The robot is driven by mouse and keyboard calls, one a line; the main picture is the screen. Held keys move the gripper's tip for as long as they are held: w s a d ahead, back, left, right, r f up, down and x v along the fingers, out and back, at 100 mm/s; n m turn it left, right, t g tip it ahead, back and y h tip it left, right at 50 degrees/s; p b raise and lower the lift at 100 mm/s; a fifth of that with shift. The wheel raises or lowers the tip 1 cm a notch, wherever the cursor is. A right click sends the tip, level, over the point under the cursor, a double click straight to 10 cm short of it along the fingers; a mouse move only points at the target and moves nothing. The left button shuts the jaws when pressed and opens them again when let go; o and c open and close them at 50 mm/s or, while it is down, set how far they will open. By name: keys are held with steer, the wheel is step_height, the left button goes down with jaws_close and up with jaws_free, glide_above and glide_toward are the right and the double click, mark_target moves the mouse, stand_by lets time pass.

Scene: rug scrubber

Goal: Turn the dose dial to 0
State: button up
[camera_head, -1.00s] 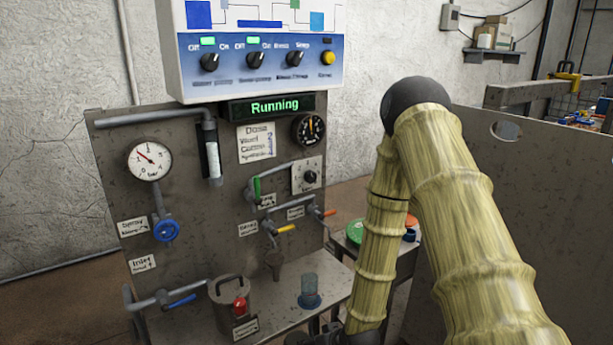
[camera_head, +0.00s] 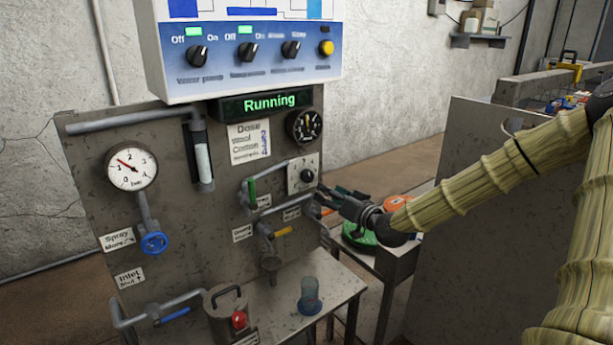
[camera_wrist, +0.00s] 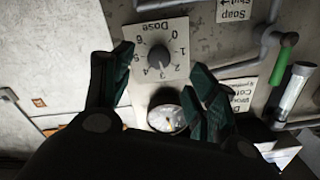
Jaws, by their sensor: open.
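The dose dial is a dark round knob (camera_head: 307,175) on a pale square plate (camera_head: 294,184) at the right edge of the grey panel. In the wrist view the knob (camera_wrist: 158,58) shows upside down, with the word Dose and digits 0 to 6 around it. Its pointer is too small to read surely. My gripper (camera_head: 334,196) is just right of and slightly below the dial in the head view. In the wrist view its dark green fingers (camera_wrist: 160,70) are spread open, one on each side of the knob in the picture, with nothing between them held.
A side table with a green lid (camera_head: 360,238) and an orange lid (camera_head: 397,202) stands under my arm. A grey partition (camera_head: 470,240) is at right.

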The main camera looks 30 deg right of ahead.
mark_target(310, 178)
steer(key=shift+w+a+r+p, duration=0.15)
steer(key=shift+w+p, duration=0.1)
steer(key=shift+w, duration=1.6)
steer(key=shift+w+r+p, duration=0.1)
steer(key=shift+w+p, duration=0.2)
steer(key=shift+w, duration=1.55)
steer(key=shift+w+a+r+p, duration=0.15)
steer(key=shift+w+p, duration=0.1)
steer(key=shift+w, duration=1.6)
steer(key=shift+c, duration=0.2)
steer(key=c, duration=1)
